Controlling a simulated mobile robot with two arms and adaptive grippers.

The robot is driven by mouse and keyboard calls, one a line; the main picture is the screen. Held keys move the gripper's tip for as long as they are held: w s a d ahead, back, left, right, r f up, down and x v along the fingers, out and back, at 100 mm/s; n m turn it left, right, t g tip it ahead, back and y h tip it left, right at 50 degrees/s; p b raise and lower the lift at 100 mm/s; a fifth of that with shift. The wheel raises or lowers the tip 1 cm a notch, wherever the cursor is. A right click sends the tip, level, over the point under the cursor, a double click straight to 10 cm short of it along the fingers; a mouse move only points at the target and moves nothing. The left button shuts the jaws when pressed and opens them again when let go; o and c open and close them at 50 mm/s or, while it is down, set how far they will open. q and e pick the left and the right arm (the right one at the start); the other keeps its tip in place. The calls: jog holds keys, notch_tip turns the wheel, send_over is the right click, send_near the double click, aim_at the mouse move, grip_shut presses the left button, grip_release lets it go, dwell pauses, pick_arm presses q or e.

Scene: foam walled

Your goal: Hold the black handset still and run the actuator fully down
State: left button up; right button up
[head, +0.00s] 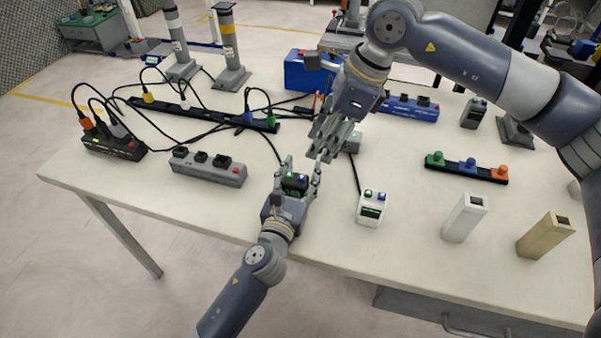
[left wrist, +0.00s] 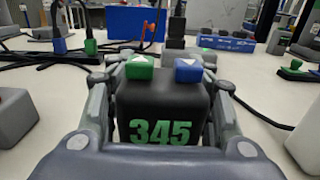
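The black handset (head: 294,184) stands near the table's front edge. In the left wrist view the handset (left wrist: 162,108) shows a green 345, with a green button (left wrist: 139,67) and a blue button (left wrist: 188,70), each with a white mark. My left gripper (head: 296,178) is shut on its sides. My right gripper (head: 322,148) hangs above and behind it, apart from it; its finger opening is unclear. Two upright columns, one with a white band (head: 174,24) and one with a yellow band (head: 228,40), stand at the back left; I cannot tell which one the handset drives.
A white handset (head: 370,207) stands to the right, a dark handset (head: 473,113) farther back. A grey power strip (head: 208,168) and black strips with cables lie to the left. A button strip (head: 466,168), white block (head: 463,218) and tan block (head: 545,235) are at right.

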pick_arm(q)
jog(key=c, duration=0.5)
pick_arm(e)
grip_shut()
pick_arm(q)
jog(key=shift+c, duration=0.4)
dwell(0.4)
